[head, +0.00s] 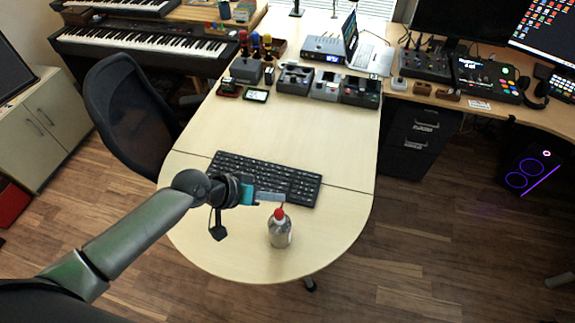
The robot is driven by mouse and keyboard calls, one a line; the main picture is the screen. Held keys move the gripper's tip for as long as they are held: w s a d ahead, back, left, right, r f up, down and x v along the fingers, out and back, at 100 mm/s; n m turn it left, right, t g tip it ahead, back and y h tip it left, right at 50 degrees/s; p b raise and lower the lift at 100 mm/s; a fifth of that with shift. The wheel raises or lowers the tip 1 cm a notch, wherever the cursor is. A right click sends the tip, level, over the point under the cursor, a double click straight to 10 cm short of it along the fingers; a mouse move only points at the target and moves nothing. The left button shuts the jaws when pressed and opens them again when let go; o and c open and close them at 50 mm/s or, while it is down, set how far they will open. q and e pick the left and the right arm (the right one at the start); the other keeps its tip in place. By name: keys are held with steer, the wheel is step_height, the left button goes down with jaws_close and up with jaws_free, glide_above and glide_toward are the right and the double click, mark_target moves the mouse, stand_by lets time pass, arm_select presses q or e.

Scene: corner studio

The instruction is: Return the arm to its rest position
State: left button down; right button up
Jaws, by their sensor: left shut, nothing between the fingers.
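My left arm reaches in from the lower left of the head view. Its gripper (269,197) is shut and empty, above the near part of the light wooden table (330,222). The gripper lies in front of the black keyboard (293,183) in the picture and covers part of its near edge. Just below the fingertips in the picture stands a clear bottle (280,231) with a red tip, upright on the table. I cannot tell whether the fingers touch the tip. My right gripper is not in view.
Several small devices (296,79) and a laptop (371,57) stand at the table's far end. A black mesh chair (125,105) is at its left. A drawer unit (420,135) and a desk with monitors are at the right. The table's middle (300,125) is clear.

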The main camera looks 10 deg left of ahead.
arm_select(q)
steer(key=s+d+r+m+g+y, duration=0.1)
steer(key=s+d+m+g+y, duration=0.15)
steer(key=s, duration=0.65)
steer(key=s+a+r+n+y, duration=0.2)
steer(key=s+a+r+y, duration=0.2)
steer(key=s+a, duration=0.35)
step_height(320, 180, down, 30)
steer(key=s+g+b, duration=0.1)
steer(key=s+b, duration=0.1)
steer(key=b, duration=0.7)
steer(key=s+f+b, duration=0.3)
steer(key=s+f, duration=0.2)
steer(key=f, duration=0.3)
steer(key=s+a+f+g+b, duration=0.1)
steer(key=s+f+b, duration=0.2)
steer(key=s+f, duration=0.2)
steer(key=s+a+f+b, duration=0.1)
steer(key=s+f+b, duration=0.2)
steer(key=f, duration=0.9)
steer(key=s+m, duration=0.1)
steer(key=s, duration=0.1)
steer(key=shift+s+b, duration=0.35)
steer(key=shift+b, duration=0.05)
